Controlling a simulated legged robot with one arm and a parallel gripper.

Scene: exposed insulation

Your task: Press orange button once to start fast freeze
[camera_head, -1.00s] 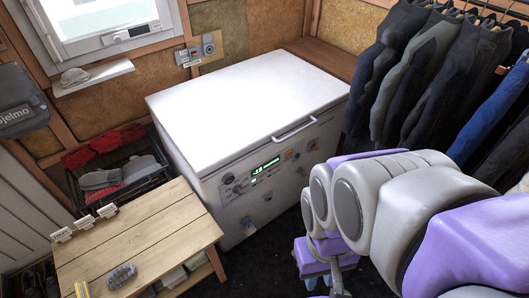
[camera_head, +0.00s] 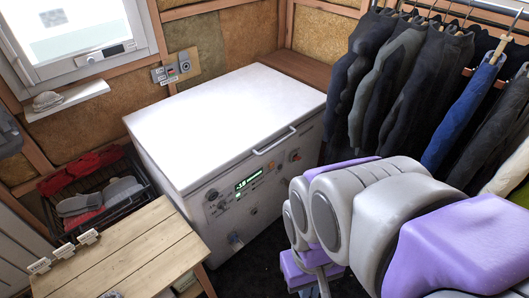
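A white chest freezer (camera_head: 225,115) with a closed lid and a front handle stands in the middle. Its front control panel (camera_head: 232,198) has a lit green display (camera_head: 249,179), round knobs and small markings. Small reddish-orange spots (camera_head: 295,156) show on the front right of the panel; I cannot tell which one is the orange button. My arm, grey and purple, fills the lower right. My gripper (camera_head: 312,272) shows partly as a purple part low in front of the freezer, apart from the panel. Its fingertips are not clear.
A wooden table (camera_head: 125,250) stands at the lower left. A dark basket (camera_head: 95,200) of clothes sits left of the freezer. Jackets (camera_head: 410,80) hang on a rail at the right. A little dark floor (camera_head: 265,270) is free before the freezer.

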